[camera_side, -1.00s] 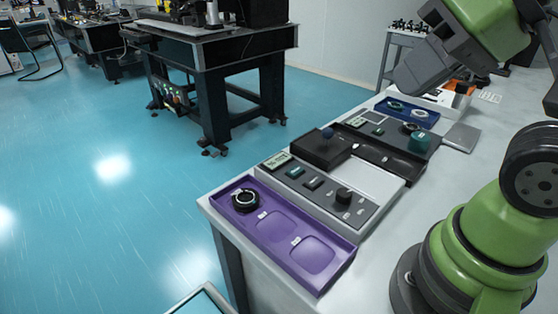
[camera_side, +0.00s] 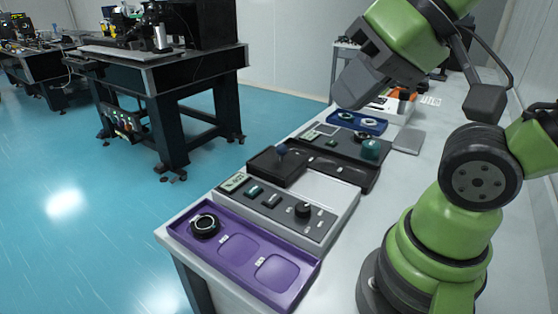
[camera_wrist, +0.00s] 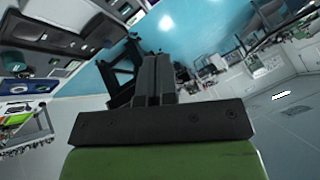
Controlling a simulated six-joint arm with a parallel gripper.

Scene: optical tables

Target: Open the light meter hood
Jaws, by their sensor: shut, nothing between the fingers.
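A light grey meter console (camera_side: 280,212) with a display, buttons and a black dial lies on the bench. A pale flat panel (camera_side: 325,192) lies bare to the right of the cover. Whether the cover is the light meter hood, I cannot tell for certain. My gripper (camera_side: 350,92) is shut and empty, up and to the right of the knob, well apart from it. Its fingers also show pressed together in the wrist view (camera_wrist: 155,78).
A purple tray (camera_side: 240,282) with a black ring (camera_side: 205,225) lies in front of the console. A second dark console (camera_side: 335,145) with a teal knob (camera_side: 371,149) and a blue tray (camera_side: 357,123) with rings stand behind. The bench's right side is mostly clear.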

